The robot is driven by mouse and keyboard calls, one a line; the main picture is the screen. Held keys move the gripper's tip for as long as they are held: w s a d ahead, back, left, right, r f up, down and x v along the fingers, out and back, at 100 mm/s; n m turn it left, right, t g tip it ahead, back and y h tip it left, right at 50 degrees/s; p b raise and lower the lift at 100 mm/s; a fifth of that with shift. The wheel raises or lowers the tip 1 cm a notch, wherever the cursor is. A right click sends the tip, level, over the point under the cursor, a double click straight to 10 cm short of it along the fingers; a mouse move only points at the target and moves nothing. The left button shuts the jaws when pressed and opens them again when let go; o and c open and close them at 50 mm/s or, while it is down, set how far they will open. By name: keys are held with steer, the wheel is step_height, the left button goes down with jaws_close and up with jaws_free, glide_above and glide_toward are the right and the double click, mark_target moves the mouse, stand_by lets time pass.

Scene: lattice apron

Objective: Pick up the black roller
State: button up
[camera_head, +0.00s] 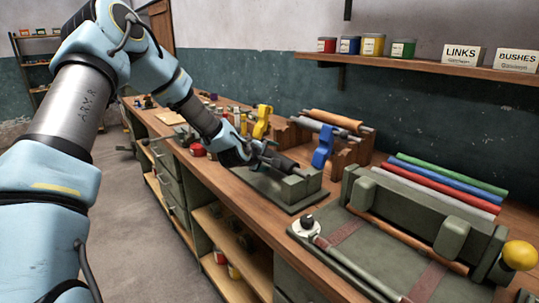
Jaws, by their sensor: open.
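The black roller (282,162) is a short dark cylinder on a grey-green stand (293,189) on the workbench, in the middle of the head view. My gripper (259,156) is at the roller's left end, with its fingers open close to it. Whether the fingers touch or straddle the roller cannot be told at this size. My wrist hides part of the stand's left side.
A wooden rack (352,150) with rollers and blue and yellow clamps stands behind. A large green fixture (400,250) with a yellow knob (520,255) fills the right. Coloured rods (450,188) lie near the wall. A shelf (420,67) holds tins.

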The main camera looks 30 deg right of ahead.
jaws_close()
stand_by(0.8)
steer(key=shift+r, duration=0.1)
